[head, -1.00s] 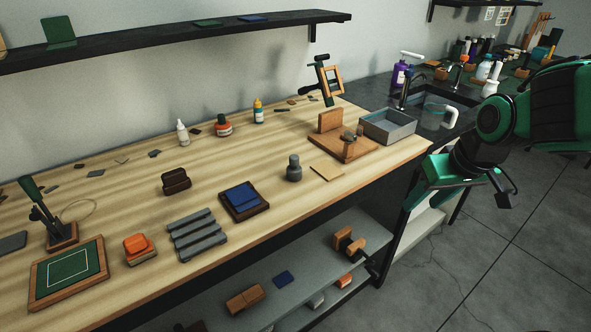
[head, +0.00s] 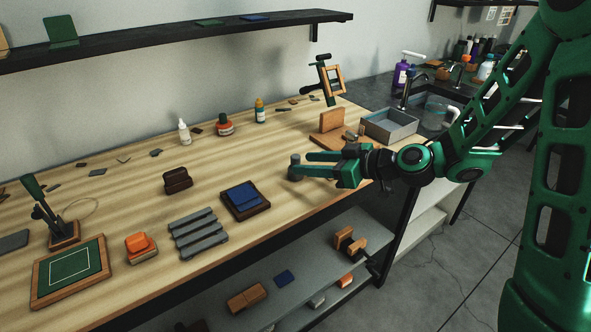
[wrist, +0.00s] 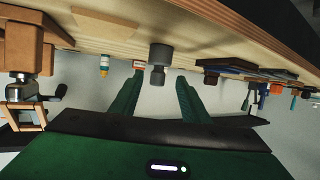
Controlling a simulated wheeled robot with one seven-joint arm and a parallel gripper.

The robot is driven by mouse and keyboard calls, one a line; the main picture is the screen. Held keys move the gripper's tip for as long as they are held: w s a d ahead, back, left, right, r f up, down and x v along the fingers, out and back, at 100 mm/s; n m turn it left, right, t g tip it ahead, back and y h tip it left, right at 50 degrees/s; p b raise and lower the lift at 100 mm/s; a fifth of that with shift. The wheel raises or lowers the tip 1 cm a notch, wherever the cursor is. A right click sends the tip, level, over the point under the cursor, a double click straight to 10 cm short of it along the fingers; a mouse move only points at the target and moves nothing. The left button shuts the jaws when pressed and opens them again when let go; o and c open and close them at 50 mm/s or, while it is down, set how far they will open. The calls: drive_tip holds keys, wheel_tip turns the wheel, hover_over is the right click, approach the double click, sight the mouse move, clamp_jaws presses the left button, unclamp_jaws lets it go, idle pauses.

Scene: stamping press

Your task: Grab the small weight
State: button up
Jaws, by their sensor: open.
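The small weight (head: 295,167) is a dark grey knobbed cylinder standing upright near the front edge of the wooden workbench (head: 200,237). In the wrist view the weight (wrist: 160,62) appears upside down, roughly in line with the gap between the fingers. My gripper (head: 307,164) has green fingers pointing left along the bench, open, with the tips at the weight. In the wrist view the fingers (wrist: 158,92) are spread apart and nothing is held. One finger hides part of the weight in the head view, and I cannot tell whether they touch.
Left of the weight lies a blue pad on a dark tray (head: 245,200), then a grey ridged rack (head: 199,233). A wooden block fixture (head: 332,120) and a grey metal bin (head: 390,126) stand behind my gripper. A lower shelf (head: 315,262) sits below the bench edge.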

sight(284, 172)
drive_tip(key=x, duration=0.9)
drive_tip(key=shift+w+d+r, duration=0.1)
drive_tip(key=shift+w+r, duration=0.05)
drive_tip(key=shift+w, duration=0.05)
drive_tip(key=shift+c, duration=0.7)
clamp_jaws()
